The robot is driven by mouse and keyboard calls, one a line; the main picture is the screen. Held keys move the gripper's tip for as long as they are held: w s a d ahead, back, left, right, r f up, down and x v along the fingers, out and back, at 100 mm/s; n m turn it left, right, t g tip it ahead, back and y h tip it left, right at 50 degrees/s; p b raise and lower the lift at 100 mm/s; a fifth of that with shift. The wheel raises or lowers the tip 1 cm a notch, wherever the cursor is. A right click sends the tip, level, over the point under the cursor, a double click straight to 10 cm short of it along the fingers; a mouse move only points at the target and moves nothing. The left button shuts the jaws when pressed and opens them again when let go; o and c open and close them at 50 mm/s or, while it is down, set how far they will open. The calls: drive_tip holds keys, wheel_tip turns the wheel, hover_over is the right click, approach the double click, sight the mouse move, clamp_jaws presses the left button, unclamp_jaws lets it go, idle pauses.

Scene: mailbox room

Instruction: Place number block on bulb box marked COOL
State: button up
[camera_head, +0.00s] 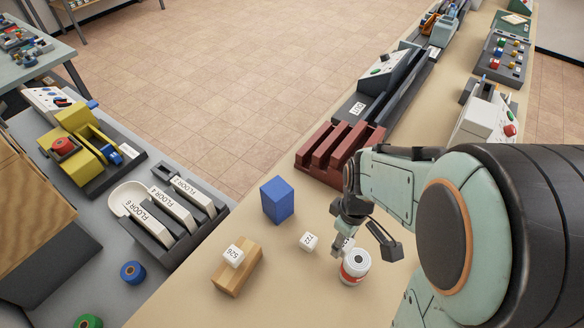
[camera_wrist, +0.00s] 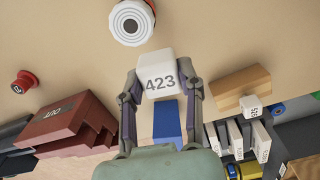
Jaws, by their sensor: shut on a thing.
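My gripper (camera_head: 343,240) is shut on a white number block marked 423, which sits between the fingertips in the wrist view (camera_wrist: 157,69). In the head view the held block is mostly hidden by the fingers. A plain blue box (camera_head: 277,200) stands on the tan counter left of my gripper. It also shows beyond the held block in the wrist view (camera_wrist: 167,120). I cannot read the word COOL on any visible face. Another white number block (camera_head: 308,241) lies on the counter just left of my gripper.
A red-and-white round container (camera_head: 355,266) stands close beside my gripper. A wooden block (camera_head: 239,275) bears a white block marked 526 (camera_head: 234,256). A dark-red slotted rack (camera_head: 340,147) stands behind. Bare counter lies between the blue box and wooden block.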

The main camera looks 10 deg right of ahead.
drive_tip(key=w+a+r+n, duration=0.1)
drive_tip(key=w+a+r, duration=0.6)
drive_tip(key=r, duration=0.4)
hover_over(277, 188)
drive_tip(key=f, duration=0.9)
drive_tip(key=shift+s+f, duration=0.1)
drive_tip(key=shift+s, duration=0.3)
drive_tip(key=shift+w+f, duration=0.15)
drive_tip(key=shift+f, duration=0.05)
drive_tip(key=shift+w+f, duration=0.2)
drive_tip(key=shift+f, duration=1.5)
drive_tip(key=shift+f, duration=0.1)
drive_tip(key=o, duration=0.9)
drive_tip(key=shift+o, duration=0.2)
